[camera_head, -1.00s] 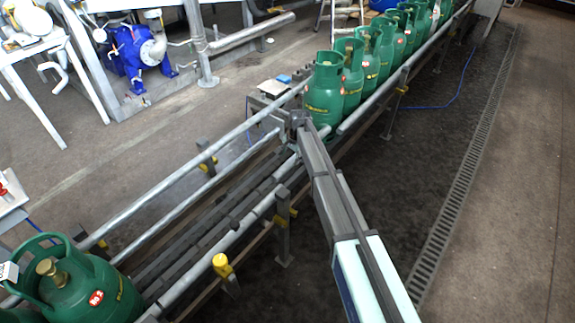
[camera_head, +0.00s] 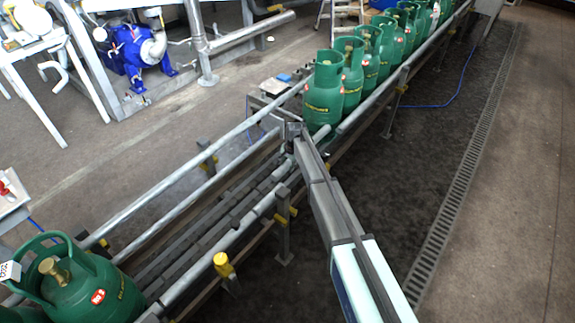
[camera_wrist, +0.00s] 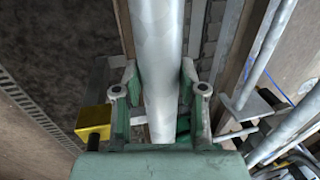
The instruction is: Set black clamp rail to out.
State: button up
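No rail that is clearly black stands out. A silver guide pipe (camera_head: 232,237) runs along the near side of the conveyor, with dark clamp posts and yellow blocks (camera_head: 282,214) beside it. My gripper (camera_head: 293,131) is at the near side of the conveyor, just in front of the first standing green cylinder; its fingers are too small to read there. In the wrist view my green gripper (camera_wrist: 160,85) is open, with a finger on each side of a silver pipe (camera_wrist: 158,40). Finger contact with the pipe is unclear. A yellow block (camera_wrist: 93,122) with a dark shaft is at left.
Green cylinders (camera_head: 323,95) stand in a row on the far conveyor. Another cylinder (camera_head: 92,285) is at the lower left. The dark conveyor bed (camera_head: 200,238) between them is empty. A yellow-capped post (camera_head: 222,263) stands at the near edge. The floor at right is clear.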

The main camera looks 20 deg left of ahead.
jog(key=shift+s+d+f+b, duration=0.15)
jog(key=shift+s+d, duration=0.3)
jog(key=shift+d, duration=0.55)
jog(key=shift+s+d+r+b, duration=0.15)
jog(key=shift+s+d, duration=0.25)
jog(key=shift+d, duration=0.55)
jog(key=shift+s+d+f+b, duration=0.15)
jog(key=shift+s+d, duration=0.3)
jog(key=shift+d, duration=0.55)
grip_shut()
jog(key=o, duration=1.2)
grip_release()
jog(key=shift+d, duration=0.1)
jog(key=shift+w, duration=0.1)
jog(key=r, duration=0.4)
jog(key=d+r, duration=0.1)
jog(key=r, duration=0.3)
jog(key=s+d+r, duration=0.1)
jog(key=r, duration=0.3)
